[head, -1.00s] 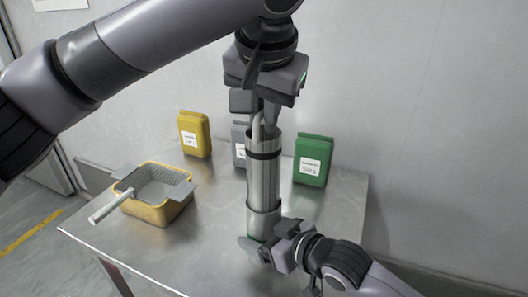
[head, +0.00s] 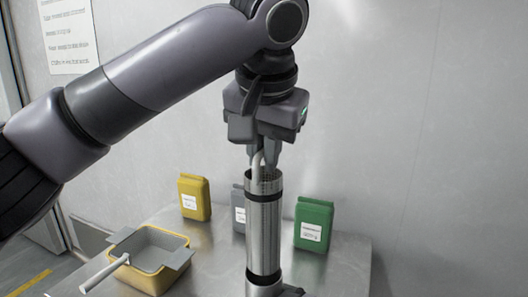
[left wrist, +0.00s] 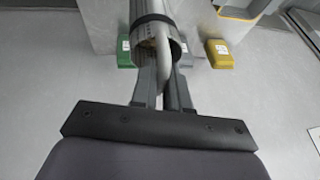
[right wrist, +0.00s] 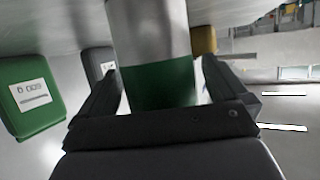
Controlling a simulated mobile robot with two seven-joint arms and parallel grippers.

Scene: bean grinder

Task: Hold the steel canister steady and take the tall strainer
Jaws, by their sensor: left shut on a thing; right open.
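The tall strainer (head: 263,230) is a perforated steel cylinder with dark bands and a curved handle (left wrist: 166,70). My left gripper (head: 262,160) is shut on that handle from above, and the strainer hangs upright. Its lower end meets the rim of the steel canister (head: 264,290) at the bottom of the head view; I cannot tell how much is still inside. In the right wrist view the canister, with a green lower band (right wrist: 158,88), stands between the fingers of my right gripper (right wrist: 165,95). That gripper is open, with a gap showing on the right side.
A yellow bag (head: 195,198), a grey bag (head: 239,215) and a green bag (head: 314,224) stand behind on the steel table (head: 205,275). A yellow-rimmed basin (head: 150,283) with a grey basket and pale handle (head: 105,273) stands at left. The wall rises behind.

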